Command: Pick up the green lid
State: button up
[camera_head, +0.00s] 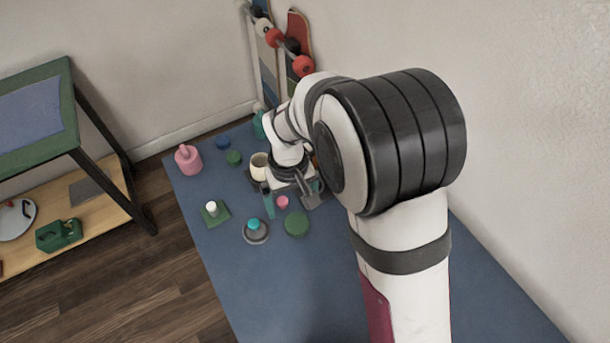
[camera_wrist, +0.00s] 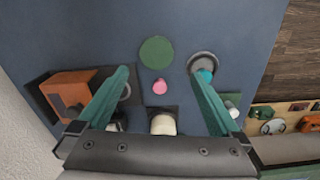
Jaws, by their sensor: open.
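A flat round green disc, which looks like the green lid (camera_head: 296,223), lies on the blue mat. It also shows in the wrist view (camera_wrist: 156,52), at the upper middle.
A small pink piece (camera_wrist: 159,86) sits between the fingers. A grey disc with a teal top (camera_head: 255,230) is close to the green disc. A cream cup (camera_wrist: 163,125), a brown box (camera_wrist: 70,93) and a pink bottle (camera_head: 188,159) stand nearby. The mat's front is clear.

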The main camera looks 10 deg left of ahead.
aim_at(297, 222)
jog(key=f, duration=0.8)
jog(key=shift+w+d+f, duration=0.1)
jog(key=shift+d+f, duration=0.05)
jog(key=shift+d, duration=0.2)
jog(key=c, duration=1.3)
